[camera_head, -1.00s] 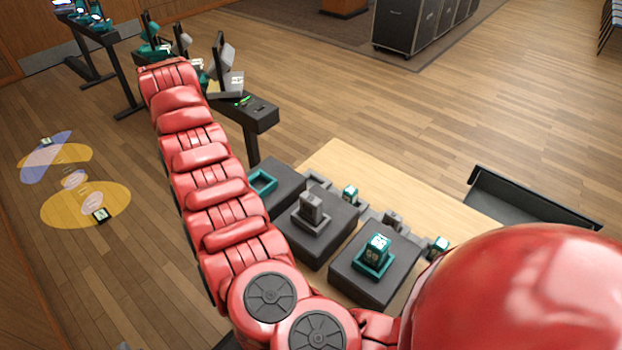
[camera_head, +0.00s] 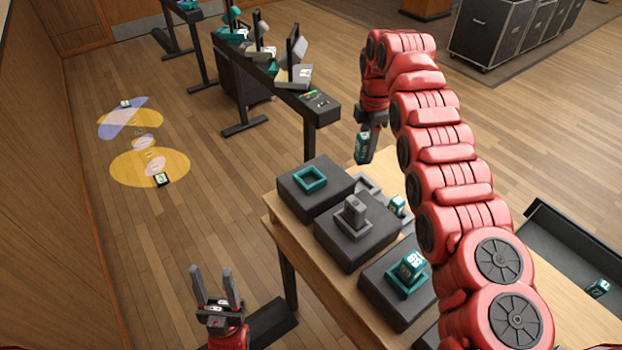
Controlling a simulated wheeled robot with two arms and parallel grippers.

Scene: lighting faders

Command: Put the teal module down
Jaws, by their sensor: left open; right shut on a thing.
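My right gripper (camera_head: 367,132) points down and is shut on a teal module (camera_head: 362,149), which hangs upright in the air, beyond and to the right of an empty teal frame (camera_head: 310,179). That frame sits on the farthest dark block (camera_head: 318,196) of the table. My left gripper (camera_head: 217,288) is open and empty, low at the left, apart from the table. The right forearm hides part of the table.
A grey module (camera_head: 353,212) stands in a grey frame on the middle block. Another teal module (camera_head: 397,204) is behind it. A dark tray (camera_head: 555,232) at the right holds a teal piece (camera_head: 598,288). A narrow desk (camera_head: 318,105) stands at the back.

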